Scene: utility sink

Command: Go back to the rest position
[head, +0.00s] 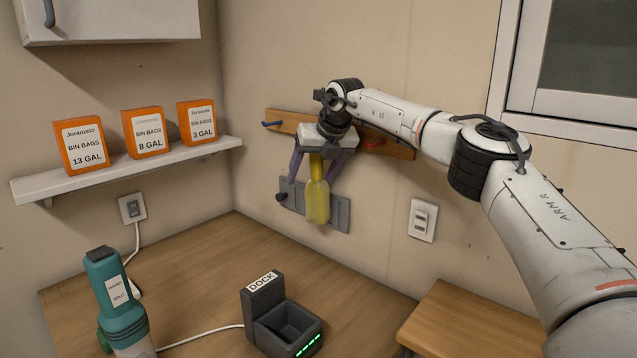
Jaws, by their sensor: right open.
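My right arm reaches in from the right side of the head view. Its gripper (313,181) points down in front of the wall, with its two purple fingers spread apart. A yellow tool (317,203) with a narrow upper part and a wider lower end hangs upright between the fingers. The fingers stand to either side of it with gaps. The tool's top is hidden behind the gripper body, so I cannot see what it hangs from. My left gripper is not in view.
A wooden rail (287,119) with a blue peg (271,125) and a red peg (374,143) is on the wall. A dock (262,312) and a teal hand vac (104,285) stand on the counter (215,270). Orange bin bag boxes (149,130) sit on a shelf (120,166).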

